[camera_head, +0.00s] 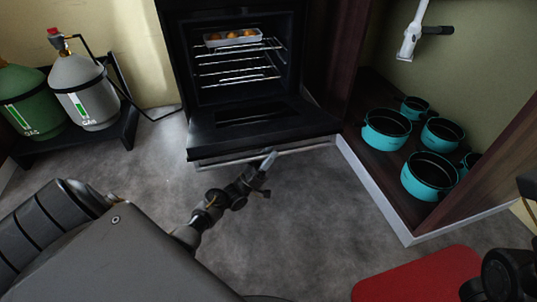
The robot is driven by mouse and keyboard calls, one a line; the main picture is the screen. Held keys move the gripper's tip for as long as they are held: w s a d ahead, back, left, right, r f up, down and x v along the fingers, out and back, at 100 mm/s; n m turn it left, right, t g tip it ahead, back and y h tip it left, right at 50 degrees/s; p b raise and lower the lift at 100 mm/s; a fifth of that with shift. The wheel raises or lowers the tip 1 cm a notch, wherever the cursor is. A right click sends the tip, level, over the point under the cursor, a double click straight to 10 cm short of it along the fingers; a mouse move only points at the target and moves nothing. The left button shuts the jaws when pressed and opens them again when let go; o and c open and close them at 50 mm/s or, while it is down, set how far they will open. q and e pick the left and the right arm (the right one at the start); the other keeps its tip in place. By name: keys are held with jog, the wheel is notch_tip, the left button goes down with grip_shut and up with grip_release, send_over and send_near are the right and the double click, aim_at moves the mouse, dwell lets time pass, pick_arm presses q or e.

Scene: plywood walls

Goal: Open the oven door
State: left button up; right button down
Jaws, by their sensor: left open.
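The oven (180,60) stands at the top middle with its dark door (262,124) folded down, roughly level, so the cavity is open to view. A pale bar handle (300,147) runs along the door's front edge. My left gripper (265,172) is at that edge, right of its middle, with its jaws open. One light finger shows against the handle; I cannot tell whether it touches. My right gripper is not clearly in view; only dark parts of my arm show at the lower right.
A tray (232,37) with browned food sits on the oven rack. Several teal pots (430,176) stand on a dark shelf (378,180) at the right. Gas bottles (85,92) stand at the left. A red mat (420,278) lies at the lower right. Grey floor is clear before the door.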

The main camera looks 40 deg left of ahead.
pick_arm(q)
jog(key=v, duration=1.1)
jog(key=b+v, duration=0.1)
jog(key=v, duration=0.2)
jog(key=shift+a+f+b, duration=0.2)
jog(key=shift+a+b, duration=0.05)
jog(key=shift+b, duration=0.15)
jog(key=s+a, duration=0.5)
jog(key=s, duration=0.1)
jog(key=shift+s, duration=0.35)
dwell(0.4)
